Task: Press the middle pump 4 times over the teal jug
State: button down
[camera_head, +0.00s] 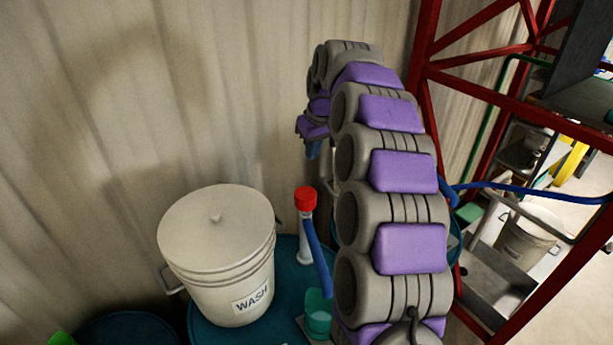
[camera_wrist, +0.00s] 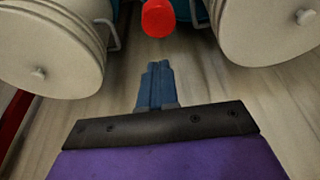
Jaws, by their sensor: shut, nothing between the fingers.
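A pump with a red cap (camera_head: 305,199) and a white neck stands between my arm and the white bucket in the head view. A blue tube or spout slopes down from it toward the teal jug (camera_head: 318,312), which is partly visible below. The red cap (camera_wrist: 158,18) also shows at the top of the wrist view, between two buckets. My gripper (camera_wrist: 155,68) has blue fingers pressed together, with nothing between them; they point toward the red cap and appear apart from it. In the head view my gripper (camera_head: 313,150) is small, above the red cap and partly hidden by my arm.
A white lidded bucket marked WASH (camera_head: 245,285) stands on a teal drum (camera_head: 205,330) left of the pump. Another lidded bucket (camera_wrist: 265,28) shows in the wrist view. A red metal frame (camera_head: 480,92) is at the right, a corrugated wall (camera_head: 130,100) behind.

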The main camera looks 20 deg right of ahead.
jog(key=shift+f, duration=0.15)
jog(key=p, duration=0.2)
send_over(305, 192)
jog(key=f, duration=1.1)
jog(key=shift+s+f, duration=0.3)
jog(key=shift+s, duration=0.05)
jog(key=shift+d+f, duration=0.1)
jog(key=shift+f, duration=0.85)
